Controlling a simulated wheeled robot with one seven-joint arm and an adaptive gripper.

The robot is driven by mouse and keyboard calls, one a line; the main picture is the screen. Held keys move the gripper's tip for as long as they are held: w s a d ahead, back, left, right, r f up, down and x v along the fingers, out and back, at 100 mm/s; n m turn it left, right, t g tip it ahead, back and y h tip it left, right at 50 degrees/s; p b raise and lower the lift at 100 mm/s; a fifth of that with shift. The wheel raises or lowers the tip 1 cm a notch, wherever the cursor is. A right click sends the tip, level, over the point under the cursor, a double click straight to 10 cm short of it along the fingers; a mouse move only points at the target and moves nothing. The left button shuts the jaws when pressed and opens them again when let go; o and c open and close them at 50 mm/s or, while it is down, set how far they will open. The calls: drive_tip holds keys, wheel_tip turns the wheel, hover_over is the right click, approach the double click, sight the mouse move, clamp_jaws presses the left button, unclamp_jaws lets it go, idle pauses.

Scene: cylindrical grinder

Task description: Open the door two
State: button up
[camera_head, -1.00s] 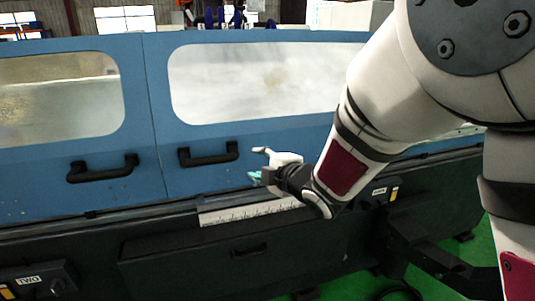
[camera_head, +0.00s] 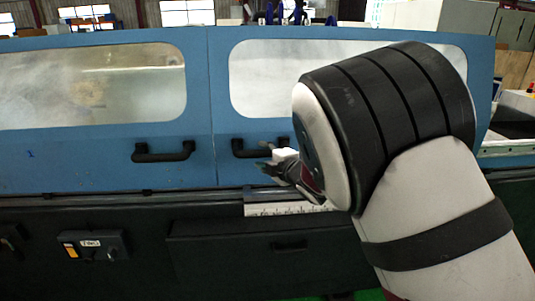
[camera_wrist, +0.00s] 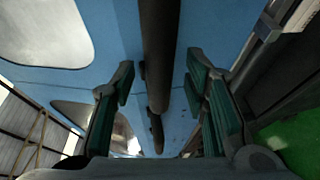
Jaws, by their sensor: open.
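Two blue doors with windows stand side by side in the head view, the left door (camera_head: 100,165) and the right door (camera_head: 222,110), meeting at a seam. Both look shut. The left door has a black bar handle (camera_head: 163,155). The right door's black handle (camera_head: 245,152) is partly hidden by my gripper (camera_head: 277,160) at its right end. In the wrist view my gripper (camera_wrist: 162,85) is open with green pads. A dark handle bar (camera_wrist: 158,45) runs between the fingers in the picture; I cannot tell whether it touches them. A second handle (camera_wrist: 157,132) lies beyond.
A control box (camera_head: 92,245) with a label that seems to read TWO sits on the dark machine base below the left door. A white scale strip (camera_head: 280,210) lies below my gripper. My arm hides much of the right side.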

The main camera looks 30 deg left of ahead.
drive_tip(key=shift+x, duration=0.95)
